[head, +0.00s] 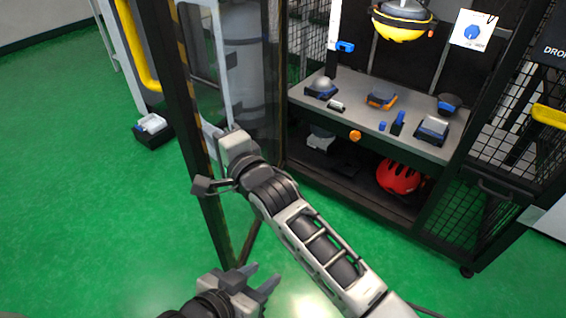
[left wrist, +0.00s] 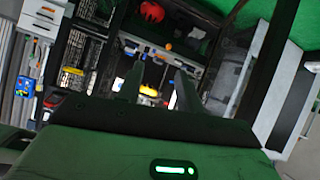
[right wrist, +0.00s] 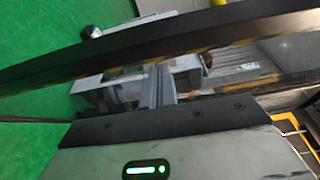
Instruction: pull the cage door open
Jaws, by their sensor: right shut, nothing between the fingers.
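The cage door (head: 178,100), a dark frame with yellow-black stripes and a clear panel, stands swung out to the left of the open cage. Its dark bar (right wrist: 100,58) crosses the right wrist view. My right gripper (head: 216,132) is in front of the door panel, just inside the outer post; its fingers (right wrist: 158,86) are shut with nothing between them. I cannot tell whether they touch the door. My left gripper (head: 264,282) is low in front of the door's bottom, its fingers (left wrist: 157,88) apart and empty, pointing toward the cage.
Inside the cage, a grey shelf (head: 350,122) carries several small devices. A red helmet (head: 398,178) lies below it, and a yellow-black device (head: 402,22) hangs above. A mesh side (head: 505,125) stands at the right.

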